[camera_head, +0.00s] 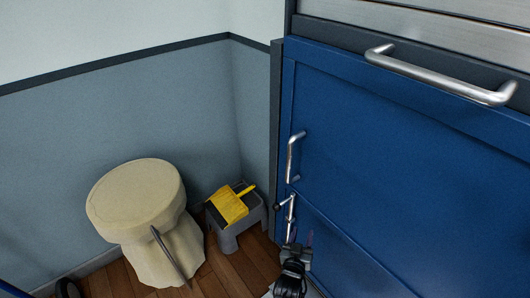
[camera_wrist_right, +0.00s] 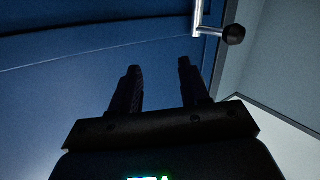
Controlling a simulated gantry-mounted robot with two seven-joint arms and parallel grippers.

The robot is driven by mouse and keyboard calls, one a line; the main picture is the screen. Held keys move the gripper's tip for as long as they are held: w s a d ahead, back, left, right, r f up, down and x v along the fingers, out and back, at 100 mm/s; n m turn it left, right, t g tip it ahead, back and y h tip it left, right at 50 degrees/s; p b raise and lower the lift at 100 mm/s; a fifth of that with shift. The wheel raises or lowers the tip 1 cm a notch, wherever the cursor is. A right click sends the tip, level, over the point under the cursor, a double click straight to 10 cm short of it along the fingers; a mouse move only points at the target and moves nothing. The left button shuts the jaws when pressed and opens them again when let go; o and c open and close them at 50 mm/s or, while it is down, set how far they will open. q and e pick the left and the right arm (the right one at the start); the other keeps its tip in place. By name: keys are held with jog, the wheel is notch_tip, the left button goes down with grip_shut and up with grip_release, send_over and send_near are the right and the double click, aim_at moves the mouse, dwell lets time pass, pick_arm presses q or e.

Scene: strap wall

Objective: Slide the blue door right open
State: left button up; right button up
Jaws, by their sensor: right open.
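The blue door (camera_head: 400,165) fills the right half of the head view, set in a dark frame. A silver vertical handle (camera_head: 292,155) is at its left edge. Below it is a small metal lever with a dark knob (camera_head: 277,207); the lever and black knob also show at the top right of the wrist view (camera_wrist_right: 233,34). My right gripper (camera_head: 297,240) is just below the lever, in front of the door's lower left. In the wrist view its two fingers (camera_wrist_right: 158,70) are apart with nothing between them, short of the lever. My left gripper is not in view.
A long horizontal silver handle (camera_head: 440,75) is at the top of the blue front. A cream cloth-covered stool (camera_head: 135,200) stands at left. A grey step stool (camera_head: 240,228) with a yellow dustpan or brush (camera_head: 229,205) is in the corner beside the door. Wooden floor (camera_head: 225,270) shows between.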

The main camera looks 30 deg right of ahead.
jog(key=w+a+r+p, duration=0.3)
jog(key=w+r, duration=0.3)
jog(key=r, duration=0.4)
jog(key=m+t+p, duration=0.1)
jog(key=m+p, duration=0.1)
send_near(288, 166)
jog(key=shift+h, duration=0.4)
jog(key=b+x, duration=0.3)
jog(key=x, duration=0.7)
jog(key=shift+a+f+b, duration=0.1)
jog(key=shift+b, duration=0.25)
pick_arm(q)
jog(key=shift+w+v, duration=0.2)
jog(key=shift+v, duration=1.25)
pick_arm(e)
jog(key=shift+w+d, duration=0.4)
grip_shut()
